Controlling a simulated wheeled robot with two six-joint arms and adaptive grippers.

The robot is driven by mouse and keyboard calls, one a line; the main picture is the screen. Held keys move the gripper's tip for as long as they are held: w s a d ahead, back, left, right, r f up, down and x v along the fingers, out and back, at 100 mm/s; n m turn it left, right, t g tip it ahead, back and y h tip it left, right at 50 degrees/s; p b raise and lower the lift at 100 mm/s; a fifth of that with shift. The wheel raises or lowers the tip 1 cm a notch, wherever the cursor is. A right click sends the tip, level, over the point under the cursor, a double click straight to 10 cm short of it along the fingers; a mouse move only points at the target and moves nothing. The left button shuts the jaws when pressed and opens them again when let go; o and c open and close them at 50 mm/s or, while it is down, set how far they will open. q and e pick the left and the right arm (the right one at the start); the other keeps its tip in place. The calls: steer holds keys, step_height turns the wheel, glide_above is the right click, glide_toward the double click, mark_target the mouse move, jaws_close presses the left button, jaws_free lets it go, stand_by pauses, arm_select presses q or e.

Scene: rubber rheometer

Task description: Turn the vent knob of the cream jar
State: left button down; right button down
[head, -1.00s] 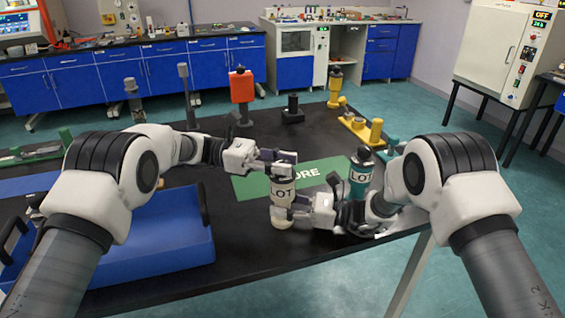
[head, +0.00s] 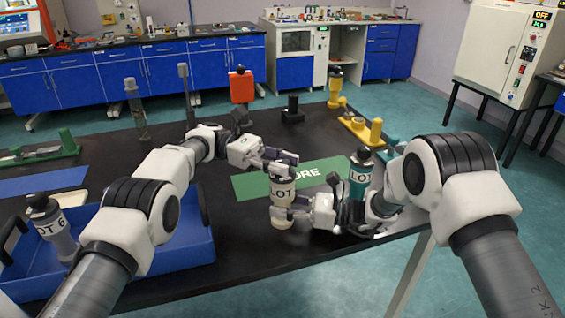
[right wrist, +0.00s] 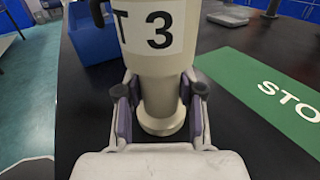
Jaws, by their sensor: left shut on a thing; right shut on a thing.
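The cream jar (head: 283,186) stands upright on the black table, in front of the green mat. It also fills the upper middle of the right wrist view (right wrist: 161,92), with a black "3" on its white label. My right gripper (head: 286,211) is shut around the jar's lower body, one finger on each side in the right wrist view (right wrist: 160,107). My left gripper (head: 279,162) is shut at the jar's top, where the vent knob is. Its fingers hide the knob, so its angle cannot be told.
A teal jar (head: 360,176) stands close to the right of my right gripper. The green mat (head: 247,187) lies behind. A blue tray (head: 190,252) holding a grey jar (head: 52,228) is at left. Yellow (head: 336,90) and red (head: 241,86) items stand farther back.

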mark_target(282, 161)
arm_select(q)
steer(key=c, duration=0.8)
jaws_free()
steer(key=shift+o, duration=0.2)
step_height(282, 161, up, 10)
arm_select(e)
steer(key=c, duration=0.7)
jaws_free()
steer(key=shift+o, duration=0.2)
steer(key=shift+d, duration=0.1)
